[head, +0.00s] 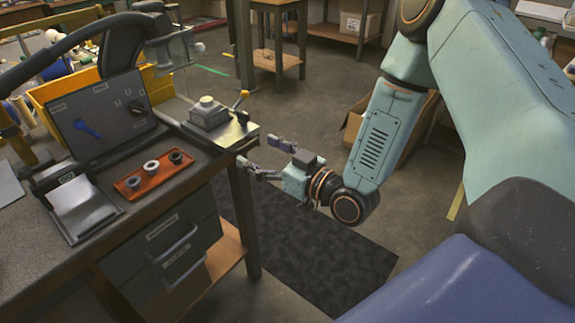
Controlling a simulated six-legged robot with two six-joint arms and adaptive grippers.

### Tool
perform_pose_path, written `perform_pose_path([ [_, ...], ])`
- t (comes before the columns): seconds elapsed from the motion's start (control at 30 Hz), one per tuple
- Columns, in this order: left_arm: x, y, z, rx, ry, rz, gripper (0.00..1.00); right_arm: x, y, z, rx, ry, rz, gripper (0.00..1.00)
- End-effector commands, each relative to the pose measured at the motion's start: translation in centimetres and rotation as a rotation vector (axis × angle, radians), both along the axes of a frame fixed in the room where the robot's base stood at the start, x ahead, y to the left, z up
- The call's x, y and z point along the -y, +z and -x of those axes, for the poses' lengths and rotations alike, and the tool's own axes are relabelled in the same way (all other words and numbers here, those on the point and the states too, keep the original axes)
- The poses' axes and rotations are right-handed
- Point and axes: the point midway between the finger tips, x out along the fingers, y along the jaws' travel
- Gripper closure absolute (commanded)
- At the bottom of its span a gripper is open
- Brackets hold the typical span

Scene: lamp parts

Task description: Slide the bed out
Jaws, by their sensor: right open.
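My left gripper is not in view.
A yellow bin (50,91) stands behind. Drawers (170,240) are below. A dark mat (300,250) covers the floor under my right arm.

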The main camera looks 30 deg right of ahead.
Motion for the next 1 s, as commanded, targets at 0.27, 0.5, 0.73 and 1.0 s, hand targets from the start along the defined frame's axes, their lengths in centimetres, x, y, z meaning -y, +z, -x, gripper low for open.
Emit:
perform_pose_path([
  [0.27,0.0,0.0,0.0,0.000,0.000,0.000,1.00,1.2,0.0,3.0,0.000,-0.004,-0.004,0.23],
  [0.5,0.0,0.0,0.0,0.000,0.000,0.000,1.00,1.9,0.0,4.9,-0.001,-0.003,-0.004,0.23],
  [0.73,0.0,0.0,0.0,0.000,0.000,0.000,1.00,2.4,0.1,6.4,0.000,-0.004,-0.003,0.23],
  [1.0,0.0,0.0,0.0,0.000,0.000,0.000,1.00,2.8,0.0,7.7,-0.002,-0.002,-0.003,0.23],
])
